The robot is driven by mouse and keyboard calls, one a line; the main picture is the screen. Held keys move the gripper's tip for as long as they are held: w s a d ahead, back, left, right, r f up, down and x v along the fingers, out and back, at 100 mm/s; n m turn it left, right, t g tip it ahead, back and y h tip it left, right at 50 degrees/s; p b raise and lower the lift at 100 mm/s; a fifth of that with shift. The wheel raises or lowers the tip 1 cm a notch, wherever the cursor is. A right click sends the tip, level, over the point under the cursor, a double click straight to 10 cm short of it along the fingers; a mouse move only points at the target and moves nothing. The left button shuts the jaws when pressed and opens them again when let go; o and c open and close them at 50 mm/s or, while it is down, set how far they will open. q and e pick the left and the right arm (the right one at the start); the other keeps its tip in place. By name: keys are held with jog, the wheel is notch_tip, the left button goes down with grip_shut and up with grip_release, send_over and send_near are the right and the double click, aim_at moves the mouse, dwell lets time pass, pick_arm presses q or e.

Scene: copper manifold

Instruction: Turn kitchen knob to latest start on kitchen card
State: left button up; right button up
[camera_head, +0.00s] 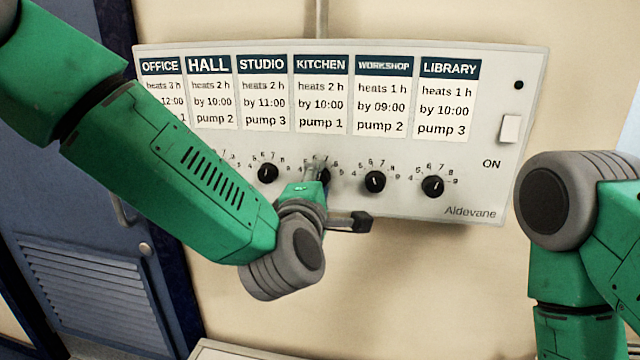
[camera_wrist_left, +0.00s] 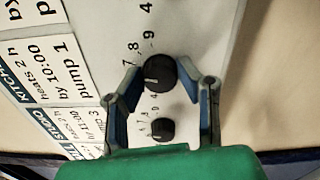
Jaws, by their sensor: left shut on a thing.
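The kitchen card (camera_head: 321,95) is on the white panel and reads "heats 2 h, by 10:00, pump 1". Below it, the black kitchen knob (camera_head: 325,175) is partly hidden by my left gripper (camera_head: 319,180). In the left wrist view the kitchen knob (camera_wrist_left: 154,73) sits between the fingertips of my left gripper (camera_wrist_left: 168,82), which is shut on it. A short white mark shows on the knob, with 7, 8 and 9 readable near it. The exact setting is hard to read. My right arm shows at the right edge, but its gripper is out of view.
The studio knob (camera_head: 268,173) is left of the kitchen knob, the workshop knob (camera_head: 375,181) and library knob (camera_head: 433,186) right of it. A white switch (camera_head: 510,128) is by "ON". A blue door (camera_head: 75,215) stands at left. Wall below the panel is clear.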

pick_arm(q)
jog(key=shift+a+f+m, duration=0.1)
jog(key=shift+f+m, duration=0.05)
jog(key=shift+m, duration=1.8)
jog(key=shift+f+m, duration=0.15)
jog(key=shift+m, duration=1.8)
jog(key=o, duration=1.2)
jog(key=shift+c, duration=0.2)
jog(key=shift+w, duration=0.15)
jog(key=shift+r, duration=0.1)
jog(key=s+a, duration=0.2)
jog(key=s, duration=0.9)
jog(key=shift+s+a, duration=0.15)
jog(key=shift+s, duration=0.2)
